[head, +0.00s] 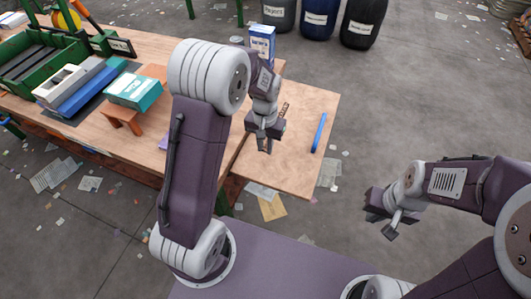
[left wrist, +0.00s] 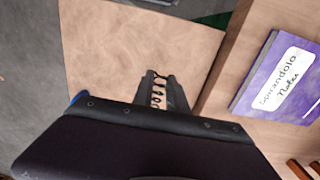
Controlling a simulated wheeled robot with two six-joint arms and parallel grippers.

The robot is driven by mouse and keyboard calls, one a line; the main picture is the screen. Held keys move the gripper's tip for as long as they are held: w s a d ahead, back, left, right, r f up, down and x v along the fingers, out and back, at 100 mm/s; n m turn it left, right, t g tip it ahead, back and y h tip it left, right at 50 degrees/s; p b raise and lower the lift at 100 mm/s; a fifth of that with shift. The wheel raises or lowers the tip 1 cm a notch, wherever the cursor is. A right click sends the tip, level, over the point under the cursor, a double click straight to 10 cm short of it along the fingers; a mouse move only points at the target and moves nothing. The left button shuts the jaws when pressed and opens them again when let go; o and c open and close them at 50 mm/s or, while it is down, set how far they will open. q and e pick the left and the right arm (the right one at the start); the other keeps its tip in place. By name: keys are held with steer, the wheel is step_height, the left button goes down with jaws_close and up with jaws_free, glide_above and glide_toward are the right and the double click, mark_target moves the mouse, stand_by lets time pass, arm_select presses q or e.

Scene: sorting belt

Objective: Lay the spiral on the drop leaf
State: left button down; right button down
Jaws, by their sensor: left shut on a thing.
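The spiral (left wrist: 157,94) is a dark coil between the fingers of my left gripper (left wrist: 160,90) in the left wrist view. That gripper is shut on it, and the fingers hide part of it. In the head view my left gripper (head: 261,147) points down over the drop leaf (head: 298,168), the bare wooden panel at the table's right end. The leaf also shows in the left wrist view (left wrist: 125,48). I cannot tell whether the spiral touches the leaf. My right gripper (head: 383,226) is open and empty, away from the table over the floor at right.
A slim blue object (head: 319,132) lies near the leaf's right edge. A blue-and-white box (head: 262,40) stands behind my left gripper. A teal box (head: 134,91) and green trays (head: 30,55) occupy the table's left. Dark bins (head: 321,20) stand beyond. The leaf's front is clear.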

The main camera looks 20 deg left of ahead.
mark_target(265, 153)
arm_select(q)
step_height(265, 153, down, 4)
steer(key=shift+f+b, duration=0.1)
steer(key=shift+b, duration=0.45)
steer(key=shift+s, duration=0.1)
steer(key=c, duration=1.3)
jaws_free()
